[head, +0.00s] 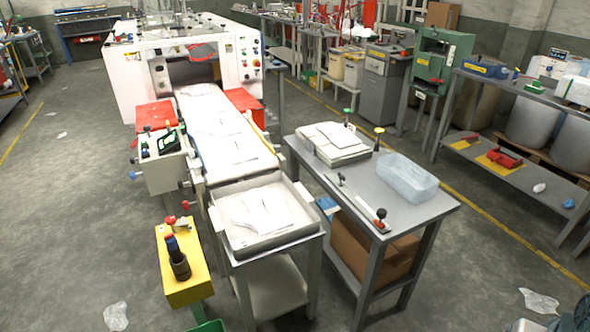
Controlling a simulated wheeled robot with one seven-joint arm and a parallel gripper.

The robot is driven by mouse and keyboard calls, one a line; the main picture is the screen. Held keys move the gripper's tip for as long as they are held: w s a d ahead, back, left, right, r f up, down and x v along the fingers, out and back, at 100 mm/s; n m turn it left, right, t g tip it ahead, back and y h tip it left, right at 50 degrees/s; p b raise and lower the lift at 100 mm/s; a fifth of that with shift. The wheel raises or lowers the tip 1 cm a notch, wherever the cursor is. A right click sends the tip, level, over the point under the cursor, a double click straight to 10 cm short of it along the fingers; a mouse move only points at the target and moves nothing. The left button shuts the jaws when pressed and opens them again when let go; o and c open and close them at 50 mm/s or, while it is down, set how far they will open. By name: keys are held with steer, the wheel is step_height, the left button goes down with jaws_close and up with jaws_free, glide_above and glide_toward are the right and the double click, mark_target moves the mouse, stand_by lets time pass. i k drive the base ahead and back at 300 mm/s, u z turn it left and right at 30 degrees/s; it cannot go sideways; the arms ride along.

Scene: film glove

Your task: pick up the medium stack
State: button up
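Flat white sheets or film pieces (264,211) lie overlapping in the shallow metal tray (281,239) at the end of the conveyor. More flat white pieces (236,149) lie along the conveyor belt. I cannot tell which of these is the medium stack. My gripper is not in view, and nothing is seen touching the stacks.
A clear plastic bin (408,177) and a lever tool (379,218) stand on the side table, with a cardboard box (376,250) on its lower shelf. A yellow stand (183,265) is left of the tray. Floor at the front left is mostly clear, with scraps (115,316).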

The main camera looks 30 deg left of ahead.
mark_target(268, 215)
steer(key=u, duration=1)
steer(key=i, duration=1.1)
steer(key=u, duration=0.85)
steer(key=i, duration=0.8)
steer(key=u, duration=0.15)
